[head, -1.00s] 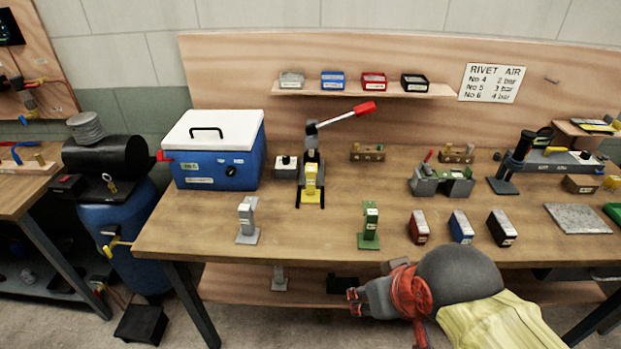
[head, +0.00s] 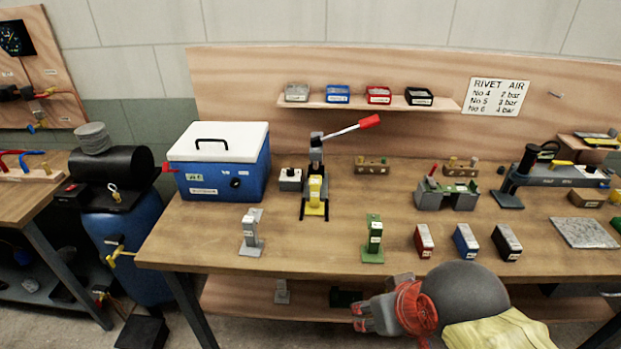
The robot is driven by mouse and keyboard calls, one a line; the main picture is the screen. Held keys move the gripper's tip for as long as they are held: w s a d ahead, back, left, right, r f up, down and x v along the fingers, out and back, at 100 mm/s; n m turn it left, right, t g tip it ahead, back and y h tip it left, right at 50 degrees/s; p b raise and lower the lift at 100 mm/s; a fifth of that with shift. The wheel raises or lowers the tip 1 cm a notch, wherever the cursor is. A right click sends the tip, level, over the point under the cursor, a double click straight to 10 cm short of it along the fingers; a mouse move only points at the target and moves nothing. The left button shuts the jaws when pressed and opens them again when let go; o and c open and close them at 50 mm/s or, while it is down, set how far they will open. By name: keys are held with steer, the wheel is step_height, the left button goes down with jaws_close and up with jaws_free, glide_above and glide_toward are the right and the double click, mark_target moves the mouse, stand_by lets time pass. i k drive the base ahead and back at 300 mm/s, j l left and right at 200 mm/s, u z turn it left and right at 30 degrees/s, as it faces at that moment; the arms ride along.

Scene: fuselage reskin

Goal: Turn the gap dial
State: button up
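I cannot make out which part is the gap dial; no label reads that way at this size. A dark round knob (head: 236,183) shows on the front of the blue box with the white lid (head: 193,181). A small grey box with a black top knob (head: 290,179) stands beside the lever press (head: 316,190), which has a yellow front and a red-tipped lever. My gripper (head: 358,317) is low in front of the bench's front edge, pointing left. Its fingers look apart, with nothing between them, and it touches none of these things.
A grey stand (head: 251,234) and a green stand (head: 373,240) stand near the front edge of the bench (head: 310,240). Red, blue and black blocks (head: 465,240) stand right of them. A grey-green fixture (head: 446,195) is behind. A black tank (head: 110,164) stands left.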

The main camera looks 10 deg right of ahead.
mark_target(290, 172)
steer(key=i+j+u, duration=0.15)
steer(key=i, duration=0.4)
steer(key=i+j+u, duration=0.1)
steer(key=i, duration=0.45)
steer(key=j, duration=0.1)
